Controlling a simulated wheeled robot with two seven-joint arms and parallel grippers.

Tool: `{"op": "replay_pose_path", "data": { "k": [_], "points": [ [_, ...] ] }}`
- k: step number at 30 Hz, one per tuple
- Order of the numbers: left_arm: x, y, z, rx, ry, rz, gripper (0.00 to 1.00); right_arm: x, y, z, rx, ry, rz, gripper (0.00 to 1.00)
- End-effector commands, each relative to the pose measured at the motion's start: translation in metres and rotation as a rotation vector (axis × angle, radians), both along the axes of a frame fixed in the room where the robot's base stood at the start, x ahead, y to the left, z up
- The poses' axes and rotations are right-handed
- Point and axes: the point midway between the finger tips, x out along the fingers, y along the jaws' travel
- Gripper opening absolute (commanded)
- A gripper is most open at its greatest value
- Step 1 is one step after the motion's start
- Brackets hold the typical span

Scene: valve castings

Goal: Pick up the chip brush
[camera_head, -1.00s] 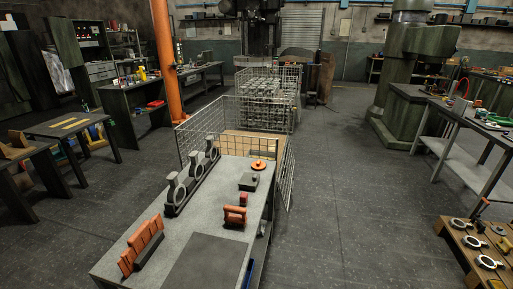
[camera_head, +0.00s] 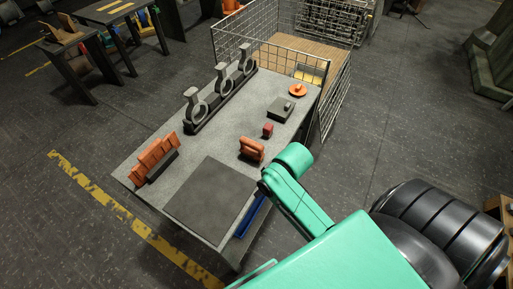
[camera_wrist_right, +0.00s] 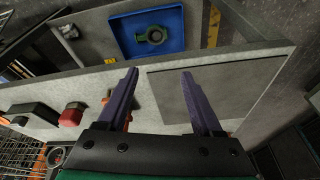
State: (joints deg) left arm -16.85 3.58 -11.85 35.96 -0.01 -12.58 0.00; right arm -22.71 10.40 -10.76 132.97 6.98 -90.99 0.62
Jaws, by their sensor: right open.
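I cannot clearly pick out a chip brush in either view. An orange item (camera_head: 252,149) stands on the grey bench (camera_head: 225,137), near the far right corner of the dark mat (camera_head: 208,200); it is too small to name. In the right wrist view, orange parts (camera_wrist_right: 128,119) show beside and behind the left finger, mostly hidden. My right gripper (camera_wrist_right: 160,74) is open with nothing between its violet fingers, over the bench edge and mat. In the head view my green right arm comes in from the lower right. My left gripper is not in view.
A red block (camera_head: 268,131), a dark block (camera_head: 281,109) and an orange disc (camera_head: 298,90) stand along the bench's right side. Ring-shaped castings (camera_head: 220,95) stand at the back left, orange pieces (camera_head: 154,155) at the left. A blue tray (camera_wrist_right: 174,32) sits below the bench top.

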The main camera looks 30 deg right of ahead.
Motion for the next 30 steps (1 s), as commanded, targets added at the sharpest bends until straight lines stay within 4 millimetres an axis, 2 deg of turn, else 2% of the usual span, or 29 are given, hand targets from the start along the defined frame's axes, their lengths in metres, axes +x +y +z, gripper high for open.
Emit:
{"op": "replay_pose_path", "data": {
  "k": [1,6,12,16,19,21,24,26,30],
  "points": [
    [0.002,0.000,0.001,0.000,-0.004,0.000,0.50,0.012,0.008,0.007,0.008,-0.002,0.038,0.68],
    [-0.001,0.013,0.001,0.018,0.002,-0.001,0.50,0.044,0.027,0.013,0.022,0.024,0.142,0.68],
    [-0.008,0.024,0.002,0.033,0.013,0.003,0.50,0.085,0.033,0.030,-0.005,0.077,0.252,0.68],
    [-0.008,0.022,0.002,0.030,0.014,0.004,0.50,0.118,0.019,0.055,-0.060,0.136,0.301,0.68],
    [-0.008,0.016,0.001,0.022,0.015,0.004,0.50,0.142,-0.007,0.087,-0.111,0.196,0.302,0.68],
    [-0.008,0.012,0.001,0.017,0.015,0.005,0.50,0.154,-0.025,0.109,-0.134,0.233,0.286,0.68],
    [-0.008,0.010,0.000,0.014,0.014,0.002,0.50,0.161,-0.041,0.128,-0.145,0.263,0.268,0.68],
    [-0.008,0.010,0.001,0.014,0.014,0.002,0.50,0.161,-0.044,0.129,-0.145,0.273,0.263,0.68],
    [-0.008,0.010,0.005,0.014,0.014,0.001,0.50,0.160,-0.044,0.101,-0.146,0.279,0.262,0.68]
  ]
}}
